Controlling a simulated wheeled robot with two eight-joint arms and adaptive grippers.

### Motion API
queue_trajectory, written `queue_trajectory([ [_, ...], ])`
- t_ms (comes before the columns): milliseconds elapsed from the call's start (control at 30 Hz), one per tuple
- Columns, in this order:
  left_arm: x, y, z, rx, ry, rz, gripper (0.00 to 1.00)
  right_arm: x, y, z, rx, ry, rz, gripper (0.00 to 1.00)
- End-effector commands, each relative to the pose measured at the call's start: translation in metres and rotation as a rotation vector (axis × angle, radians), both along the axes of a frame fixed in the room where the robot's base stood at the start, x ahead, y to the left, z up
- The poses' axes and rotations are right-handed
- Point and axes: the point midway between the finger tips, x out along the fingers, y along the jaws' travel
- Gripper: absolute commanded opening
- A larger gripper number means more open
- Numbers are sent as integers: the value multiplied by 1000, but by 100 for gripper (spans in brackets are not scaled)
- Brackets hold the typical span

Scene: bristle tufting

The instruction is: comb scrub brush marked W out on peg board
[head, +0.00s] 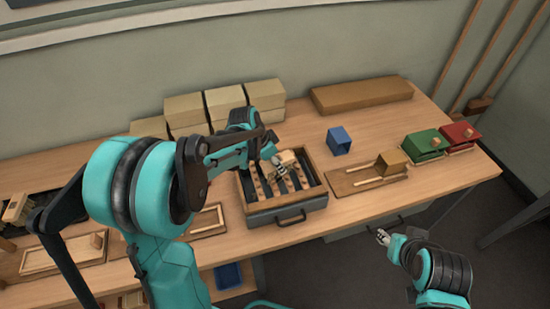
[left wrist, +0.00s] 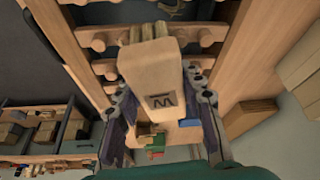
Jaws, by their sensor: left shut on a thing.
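My left gripper (head: 277,168) is shut on a pale wooden scrub brush (head: 290,159) above the peg board. In the left wrist view the brush (left wrist: 155,75) sits between the two fingers (left wrist: 163,115), with an underlined W mark on its face. Its pale bristles (left wrist: 148,31) point toward the pegs; I cannot tell whether they touch. The peg board (head: 256,205) is a wooden-framed tray with dark channels, pegged slats and a front handle. Its pegs (left wrist: 98,41) also show in the left wrist view. My right gripper (head: 383,237) is off the table's front edge, empty, its fingers too small to judge.
A blue open box (head: 339,141), a wooden tray (head: 345,184) with a tan block, a green box (head: 425,144) and a red box (head: 458,136) lie to the right. Tan boxes (head: 225,103) stand behind. My left arm hides part of the table's left side.

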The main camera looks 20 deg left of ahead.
Motion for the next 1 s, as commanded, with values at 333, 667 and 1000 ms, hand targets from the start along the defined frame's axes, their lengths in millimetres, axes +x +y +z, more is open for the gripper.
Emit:
queue_trajectory([
  [333, -12, -9, 0, 0, -1, -1, 15, 0, 0, 0, 0, 0, 0, 40],
  [667, -34, -24, -2, -1, -1, 0, 15, 0, 0, 0, 0, 0, 0, 40],
  [1000, -27, -18, -3, 0, 0, 1, 15, 0, 0, -1, 0, 0, 0, 40],
])
